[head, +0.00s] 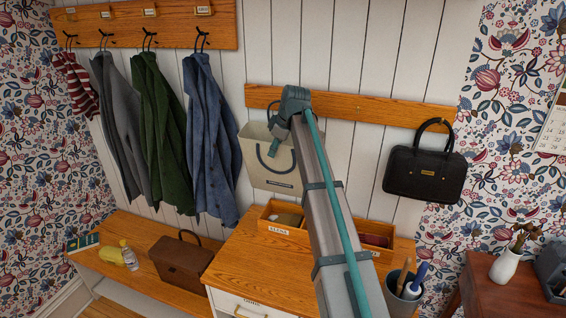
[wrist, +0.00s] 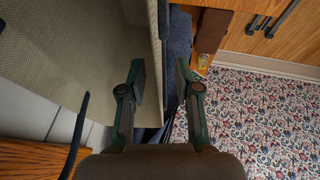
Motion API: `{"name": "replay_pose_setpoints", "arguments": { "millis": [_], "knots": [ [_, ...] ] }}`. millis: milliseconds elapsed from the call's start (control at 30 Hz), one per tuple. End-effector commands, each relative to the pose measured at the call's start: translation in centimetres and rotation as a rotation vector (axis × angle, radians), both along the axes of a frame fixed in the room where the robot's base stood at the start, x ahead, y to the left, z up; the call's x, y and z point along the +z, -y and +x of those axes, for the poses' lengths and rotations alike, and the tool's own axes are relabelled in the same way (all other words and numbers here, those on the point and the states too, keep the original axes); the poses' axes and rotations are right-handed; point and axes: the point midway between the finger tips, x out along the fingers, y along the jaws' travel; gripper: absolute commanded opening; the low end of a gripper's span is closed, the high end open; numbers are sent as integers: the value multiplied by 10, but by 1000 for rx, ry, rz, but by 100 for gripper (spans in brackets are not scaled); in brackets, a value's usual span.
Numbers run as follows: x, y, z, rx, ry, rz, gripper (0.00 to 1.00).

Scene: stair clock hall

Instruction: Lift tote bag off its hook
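The cream tote bag (head: 252,158) with dark straps hangs against the rail (head: 385,110) on the white panelled wall. Its hook is hidden behind my arm's end. A dark strap loops down its front.
A black handbag (head: 425,175) hangs right on the same rail. Coats (head: 165,130) hang to the left. Below stand an orange wooden organizer (head: 278,229) on a cabinet, a pen cup (head: 402,292) and a brown bag (head: 180,262) on the bench.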

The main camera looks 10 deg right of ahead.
Motion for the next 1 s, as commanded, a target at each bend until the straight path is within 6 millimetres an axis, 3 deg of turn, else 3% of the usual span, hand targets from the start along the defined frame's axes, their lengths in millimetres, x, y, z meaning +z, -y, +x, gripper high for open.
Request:
{"name": "replay_pose_setpoints", "arguments": {
  "millis": [200, 400, 633, 1000],
  "knots": [
    [-18, -5, 8, -1, 2, -1, 32],
    [-19, -5, 8, -2, 2, -1, 32],
    [-19, -5, 8, -2, 2, -1, 0],
    [-19, -5, 8, -2, 2, -1, 0]
  ]
}}
